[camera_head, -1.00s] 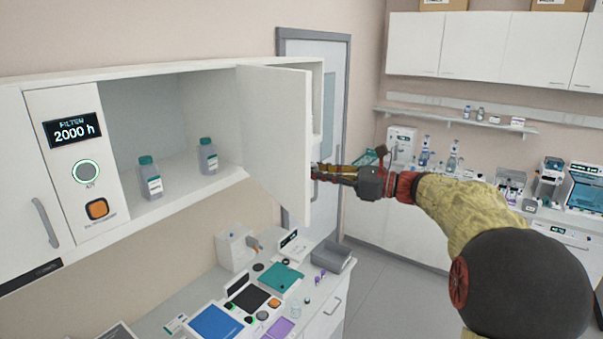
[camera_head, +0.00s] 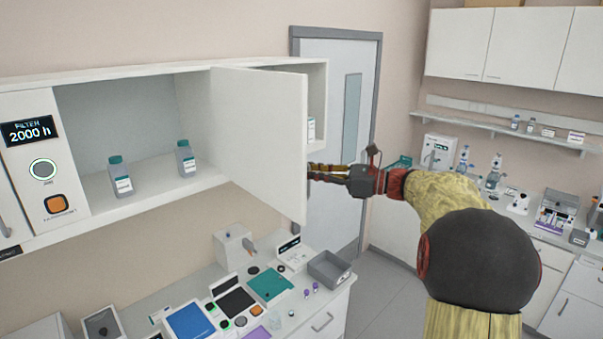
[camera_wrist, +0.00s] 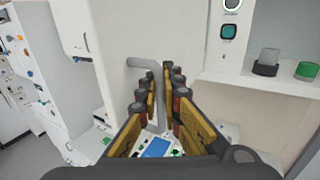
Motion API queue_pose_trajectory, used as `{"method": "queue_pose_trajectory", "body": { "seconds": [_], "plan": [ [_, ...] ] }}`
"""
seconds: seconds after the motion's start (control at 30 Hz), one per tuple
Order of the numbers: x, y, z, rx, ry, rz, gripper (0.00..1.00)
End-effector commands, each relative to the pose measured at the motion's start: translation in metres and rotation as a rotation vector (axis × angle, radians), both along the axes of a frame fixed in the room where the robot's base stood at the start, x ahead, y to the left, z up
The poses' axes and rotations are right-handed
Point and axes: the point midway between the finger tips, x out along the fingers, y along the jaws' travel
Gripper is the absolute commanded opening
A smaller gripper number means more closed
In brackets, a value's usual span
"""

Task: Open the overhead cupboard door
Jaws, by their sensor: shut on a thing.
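The overhead cupboard door (camera_head: 260,130) is a white panel standing swung out from the cupboard (camera_head: 110,85), so the inside shows on both sides of it. Its grey bar handle (camera_wrist: 145,63) shows in the wrist view, running in between my fingers. My gripper (camera_head: 318,170) is at the door's free edge on the right, and in the wrist view its fingers (camera_wrist: 160,95) close around the handle. Two grey bottles with teal caps, one on the left (camera_head: 120,178) and one on the right (camera_head: 185,158), stand inside.
A filter panel (camera_head: 42,150) adjoins the cupboard on the left. Below is a counter (camera_head: 180,295) with a blue pad (camera_head: 190,322), a grey tray (camera_head: 330,268) and small devices. A grey-framed room door (camera_head: 335,130) stands behind. Floor (camera_head: 375,270) shows at right.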

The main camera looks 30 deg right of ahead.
Motion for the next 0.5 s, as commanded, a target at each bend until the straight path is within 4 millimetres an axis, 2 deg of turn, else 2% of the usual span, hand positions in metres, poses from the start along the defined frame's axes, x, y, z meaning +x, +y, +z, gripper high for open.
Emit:
{"method": "queue_pose_trajectory", "body": {
  "seconds": [0.47, 0.5],
  "plan": [
    [-0.001, -0.0021, -0.0016, 0.0, 0.003, 0.001, 0.0],
    [-0.0009, -0.002, -0.0016, 0.0, 0.003, 0.001, 0.08]
  ]
}}
